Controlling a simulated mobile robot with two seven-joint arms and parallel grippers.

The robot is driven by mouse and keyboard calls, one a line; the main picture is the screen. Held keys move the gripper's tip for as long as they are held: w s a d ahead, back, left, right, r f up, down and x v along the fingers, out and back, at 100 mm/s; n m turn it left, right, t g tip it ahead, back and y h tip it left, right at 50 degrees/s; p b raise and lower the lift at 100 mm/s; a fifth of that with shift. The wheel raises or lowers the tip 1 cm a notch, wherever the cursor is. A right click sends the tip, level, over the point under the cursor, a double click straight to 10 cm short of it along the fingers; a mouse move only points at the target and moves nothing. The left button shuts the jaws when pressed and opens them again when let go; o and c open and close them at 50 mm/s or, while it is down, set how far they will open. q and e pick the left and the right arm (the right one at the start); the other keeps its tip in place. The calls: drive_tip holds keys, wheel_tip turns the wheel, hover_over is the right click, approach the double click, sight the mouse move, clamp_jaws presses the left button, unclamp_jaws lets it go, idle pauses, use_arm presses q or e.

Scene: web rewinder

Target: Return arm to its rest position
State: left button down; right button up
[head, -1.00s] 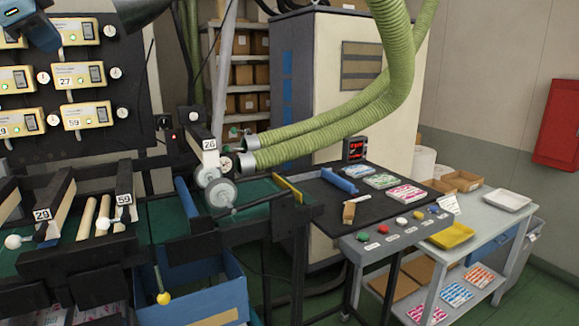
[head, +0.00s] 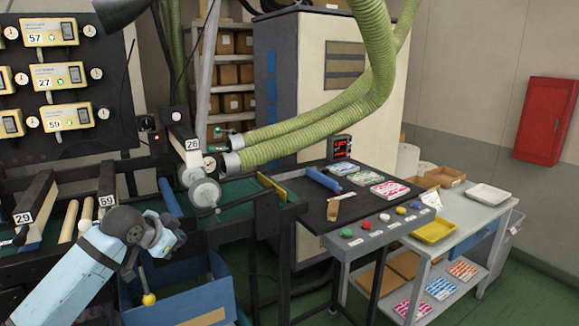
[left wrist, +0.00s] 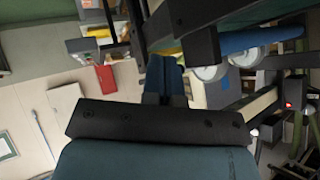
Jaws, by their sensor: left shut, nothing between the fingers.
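The machine arm marked 26 (head: 187,147) is cream and black, and stands tilted at the back of the bench. Grey rollers (head: 205,193) sit at its lower end. Two more cream arms, marked 29 (head: 36,203) and 59 (head: 107,187), lie lower at the left. My left arm comes in from the lower left in the head view, in front of arm 59 and apart from arm 26. My right gripper is out of view.
A yellow ball on a rod (head: 149,299) hangs before a blue bin (head: 215,290) below the bench. A dark table with colored buttons (head: 370,223) stands right. Green floor (head: 500,300) is free at lower right.

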use_arm(q)
drive_tip(key=s+d+f+n, duration=0.1)
drive_tip(key=s+d+f, duration=0.1)
drive_tip(key=s+f, duration=0.55)
drive_tip(key=s+d+f+n+t+h, duration=0.15)
drive_tip(key=s+f, duration=0.25)
drive_tip(key=f, duration=0.6)
drive_tip(key=s+d+f+n+g+y, duration=0.1)
drive_tip(key=s+d+f, duration=0.2)
drive_tip(key=s+f, duration=0.4)
drive_tip(key=s+f+n, duration=0.1)
drive_tip(key=s+f, duration=0.2)
drive_tip(key=s, duration=0.3)
drive_tip(key=s+f+n+t, duration=0.1)
drive_tip(key=s+f, duration=0.3)
drive_tip(key=s, duration=0.3)
drive_tip(key=s+f+n+y, duration=0.1)
drive_tip(key=s+f, duration=0.2)
drive_tip(key=s, duration=0.3)
drive_tip(key=shift+s+a+f, duration=0.15)
drive_tip(key=shift+s+f, duration=0.25)
